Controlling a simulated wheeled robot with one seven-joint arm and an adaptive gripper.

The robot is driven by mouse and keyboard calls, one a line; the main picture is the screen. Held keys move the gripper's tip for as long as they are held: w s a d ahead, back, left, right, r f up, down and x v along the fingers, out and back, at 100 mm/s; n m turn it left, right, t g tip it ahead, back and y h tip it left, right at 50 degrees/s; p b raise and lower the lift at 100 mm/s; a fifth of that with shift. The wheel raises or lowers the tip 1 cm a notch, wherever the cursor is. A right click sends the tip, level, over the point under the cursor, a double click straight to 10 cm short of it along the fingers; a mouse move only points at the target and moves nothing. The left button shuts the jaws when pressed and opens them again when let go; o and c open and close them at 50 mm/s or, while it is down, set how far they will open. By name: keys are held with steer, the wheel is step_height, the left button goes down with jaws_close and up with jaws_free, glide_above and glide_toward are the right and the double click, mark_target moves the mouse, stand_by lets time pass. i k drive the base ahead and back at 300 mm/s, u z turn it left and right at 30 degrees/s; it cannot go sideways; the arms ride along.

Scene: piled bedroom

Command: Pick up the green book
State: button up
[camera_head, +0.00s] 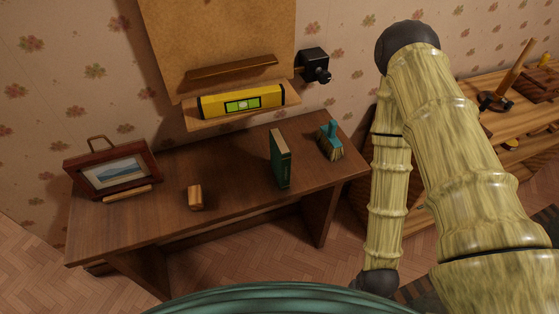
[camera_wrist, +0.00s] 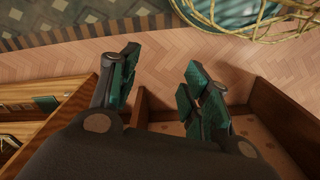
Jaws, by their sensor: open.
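The green book (camera_head: 280,160) stands upright on the brown wooden desk (camera_head: 235,180), right of the middle, with its narrow spine side toward the front. Nothing touches it. My gripper (camera_wrist: 162,88) is open and empty in the wrist view, with its green-padded fingers apart above the floor and furniture edges. My gripper is not visible in the head view, where my arm is folded at the right, apart from the book. I cannot make out the standing book in the wrist view.
A teal-handled brush (camera_head: 330,141) stands close right of the book. A small wooden block (camera_head: 195,197) and a framed picture (camera_head: 113,171) are to the left. A yellow level (camera_head: 242,101) lies on a ledge behind. A wicker-like basket (camera_wrist: 262,18) is at the wrist view's top right.

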mark_target(280, 152)
steer(key=u, duration=0.55)
steer(key=k, duration=0.75)
steer(key=u, duration=0.05)
steer(key=i, duration=0.3)
